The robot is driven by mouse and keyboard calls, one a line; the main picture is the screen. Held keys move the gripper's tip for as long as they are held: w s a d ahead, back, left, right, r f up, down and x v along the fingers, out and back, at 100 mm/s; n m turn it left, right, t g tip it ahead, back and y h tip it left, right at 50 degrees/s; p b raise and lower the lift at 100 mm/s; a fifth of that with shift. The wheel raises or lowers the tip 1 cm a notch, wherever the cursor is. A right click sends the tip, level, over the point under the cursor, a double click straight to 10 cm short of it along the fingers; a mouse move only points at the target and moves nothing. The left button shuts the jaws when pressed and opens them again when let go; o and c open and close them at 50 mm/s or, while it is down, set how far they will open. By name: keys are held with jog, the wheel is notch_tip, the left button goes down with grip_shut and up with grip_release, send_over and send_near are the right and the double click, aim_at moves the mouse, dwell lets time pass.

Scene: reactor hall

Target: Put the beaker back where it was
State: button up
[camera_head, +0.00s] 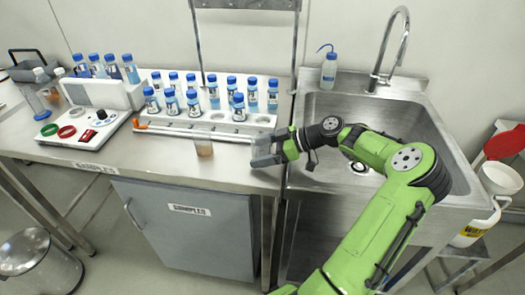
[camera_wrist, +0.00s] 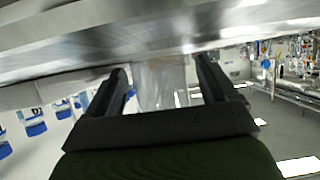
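A clear, greyish beaker (camera_wrist: 162,85) stands between the two dark fingers of my gripper (camera_wrist: 163,75) in the wrist view. A thin gap seems to show on each side of it, so the fingers look open around it. In the head view my gripper (camera_head: 268,152) is low over the counter's right end, pointing left, and the beaker there is hard to make out against the fingers. A second small beaker with brown liquid (camera_head: 203,146) stands on the counter to the left of my gripper, apart from it.
A white rack (camera_head: 215,117) with several blue-capped bottles stands behind. An orange-tipped rod (camera_head: 170,131) lies before it. A control box (camera_head: 84,127) is at left. A sink (camera_head: 345,105) with a tall tap and a wash bottle (camera_head: 328,70) is at right.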

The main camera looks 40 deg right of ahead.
jog(key=shift+r, duration=0.15)
jog(key=p+v, duration=0.3)
jog(key=v, duration=0.8)
jog(key=shift+r, duration=0.1)
jog(key=shift+s+d+r+p, duration=0.15)
jog(key=shift+s+d+p, duration=0.15)
jog(key=shift+s+p, duration=0.05)
